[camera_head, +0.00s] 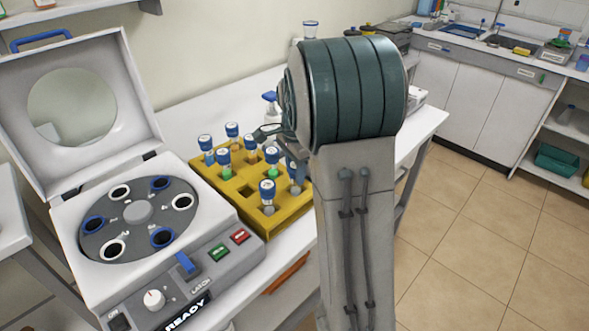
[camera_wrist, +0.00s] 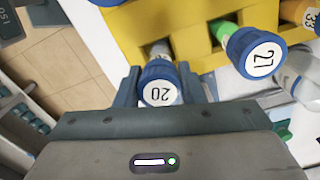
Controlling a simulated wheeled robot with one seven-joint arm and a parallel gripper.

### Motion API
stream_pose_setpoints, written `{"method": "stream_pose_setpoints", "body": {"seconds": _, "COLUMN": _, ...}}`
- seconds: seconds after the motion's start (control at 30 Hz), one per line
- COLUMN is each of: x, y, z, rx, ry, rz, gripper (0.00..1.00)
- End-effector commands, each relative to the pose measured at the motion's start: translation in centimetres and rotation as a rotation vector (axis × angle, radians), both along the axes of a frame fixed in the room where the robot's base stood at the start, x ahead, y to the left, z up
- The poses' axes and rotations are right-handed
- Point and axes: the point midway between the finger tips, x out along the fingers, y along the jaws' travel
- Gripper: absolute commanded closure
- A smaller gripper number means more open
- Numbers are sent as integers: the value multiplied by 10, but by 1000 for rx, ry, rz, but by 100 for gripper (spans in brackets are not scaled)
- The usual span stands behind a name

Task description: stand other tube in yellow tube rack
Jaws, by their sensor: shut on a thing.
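The yellow tube rack (camera_head: 287,221) stands on the bench right of the centrifuge, with several blue-capped tubes in it and some empty holes. It also shows in the wrist view (camera_wrist: 125,32). My gripper (camera_wrist: 160,88) is shut on a tube with a blue cap marked 20 (camera_wrist: 160,94), at the rack's edge. The tube's grey body points toward the rack; how deep it sits in a hole cannot be told. In the head view my arm hides most of the gripper and the rack's right end.
The centrifuge (camera_head: 225,268) at left has its lid (camera_head: 120,75) up; its rotor (camera_head: 137,211) has several ringed holes. A clear bottle (camera_wrist: 300,75) stands close to the rack. A sink counter (camera_head: 480,95) is at the back right, with open floor before it.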

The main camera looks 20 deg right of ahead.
Motion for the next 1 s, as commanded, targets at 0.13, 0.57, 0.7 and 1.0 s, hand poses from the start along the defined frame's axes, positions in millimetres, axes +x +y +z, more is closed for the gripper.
{"method": "stream_pose_setpoints", "body": {"seconds": 0.13, "x": 0, "y": 0, "z": 0, "rx": 0, "ry": 0, "rz": 0, "gripper": 87}}
{"method": "stream_pose_setpoints", "body": {"seconds": 0.57, "x": 0, "y": 0, "z": 0, "rx": 0, "ry": 0, "rz": 0, "gripper": 39}}
{"method": "stream_pose_setpoints", "body": {"seconds": 0.7, "x": 0, "y": 0, "z": 0, "rx": 0, "ry": 0, "rz": 0, "gripper": 39}}
{"method": "stream_pose_setpoints", "body": {"seconds": 1.0, "x": 0, "y": 0, "z": 34, "rx": 0, "ry": -5, "rz": 0, "gripper": 39}}
